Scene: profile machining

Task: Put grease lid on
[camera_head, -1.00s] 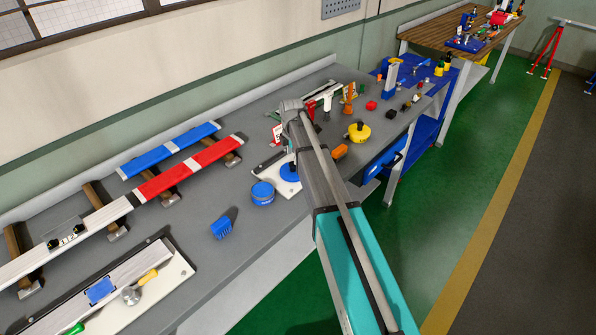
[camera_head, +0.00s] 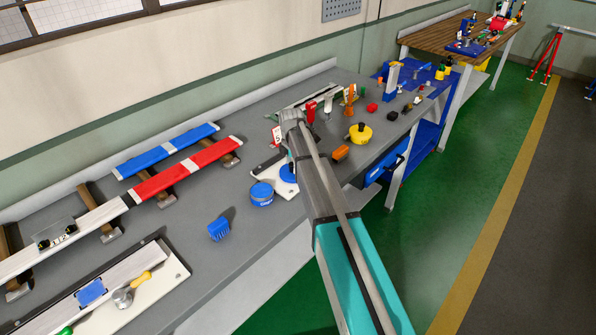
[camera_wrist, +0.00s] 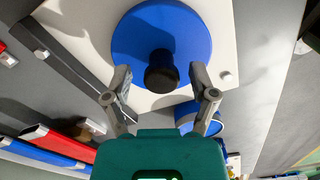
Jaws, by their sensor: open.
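The grease lid is a flat blue disc (camera_wrist: 190,30) with a black knob (camera_wrist: 161,75), lying on a white board. In the head view the lid (camera_head: 287,174) is partly hidden by my arm. My gripper (camera_wrist: 161,79) is open, with one finger on each side of the knob in the wrist view. I cannot tell whether either finger touches it. In the head view my fingers are hidden. The blue round grease tin (camera_head: 262,194) stands left of the lid on the grey bench; the wrist view shows part of it (camera_wrist: 186,112) behind my right finger.
A blue brush (camera_head: 219,229) lies left of the tin. A yellow round container (camera_head: 360,134) and an orange block (camera_head: 340,152) stand right of my arm. Red (camera_head: 190,170) and blue (camera_head: 167,152) wrapped profiles lie at left. Bare bench surrounds the brush.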

